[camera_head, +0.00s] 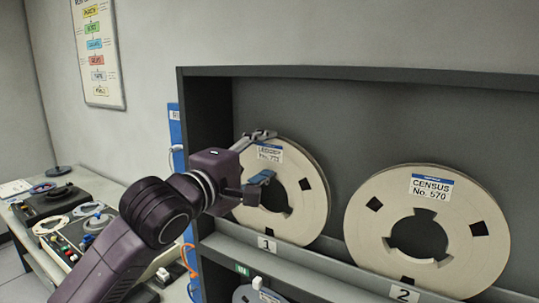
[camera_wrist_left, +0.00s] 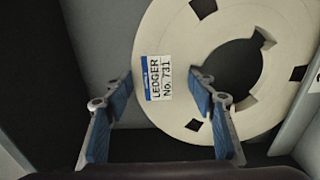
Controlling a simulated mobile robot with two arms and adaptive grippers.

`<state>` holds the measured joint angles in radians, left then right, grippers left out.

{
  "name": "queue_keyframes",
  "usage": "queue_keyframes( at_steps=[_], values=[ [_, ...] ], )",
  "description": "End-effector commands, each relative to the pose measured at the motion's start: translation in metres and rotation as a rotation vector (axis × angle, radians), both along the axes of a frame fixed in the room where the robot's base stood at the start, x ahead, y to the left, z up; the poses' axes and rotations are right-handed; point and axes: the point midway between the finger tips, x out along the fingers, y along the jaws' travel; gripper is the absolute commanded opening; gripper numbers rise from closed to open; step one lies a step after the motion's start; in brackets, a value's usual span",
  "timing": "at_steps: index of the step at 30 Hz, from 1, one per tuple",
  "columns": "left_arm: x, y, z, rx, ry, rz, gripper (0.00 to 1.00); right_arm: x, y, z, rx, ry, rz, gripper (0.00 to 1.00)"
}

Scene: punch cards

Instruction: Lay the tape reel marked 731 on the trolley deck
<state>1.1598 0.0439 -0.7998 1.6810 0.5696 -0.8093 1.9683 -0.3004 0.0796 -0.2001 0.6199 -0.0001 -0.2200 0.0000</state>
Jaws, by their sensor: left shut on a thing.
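The tape reel marked 731 (camera_head: 311,213) is a cream disc with an open hub, standing upright in the dark rack above the tag 1. In the left wrist view its label on the reel (camera_wrist_left: 180,35) reads "LEDGER No. 731". My left gripper (camera_head: 265,157) is shut on the reel's upper left part. In the left wrist view the blue-padded fingers of the gripper (camera_wrist_left: 160,82) sit either side of the label, one outside the rim and one toward the hub. My right gripper is not in view. I cannot make out the trolley deck.
A second reel marked "CENSUS No. 570" (camera_head: 475,258) stands right of it above the tag 2. The rack's ledge (camera_head: 330,265) runs below both, with another reel (camera_head: 248,293) partly visible lower down. A table (camera_head: 35,238) with devices and small reels is at the left.

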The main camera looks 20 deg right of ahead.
Motion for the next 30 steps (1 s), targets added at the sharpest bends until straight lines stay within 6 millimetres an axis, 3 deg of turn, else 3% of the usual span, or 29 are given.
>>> queue_keyframes(
  at_steps=[1, 30],
  values=[
    [-0.001, 0.000, 0.011, -0.009, -0.008, -0.002, 0.08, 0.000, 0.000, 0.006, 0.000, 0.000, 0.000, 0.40],
    [-0.001, 0.000, 0.062, -0.008, -0.009, -0.002, 0.08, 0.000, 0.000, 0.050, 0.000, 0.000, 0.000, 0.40]
  ],
)
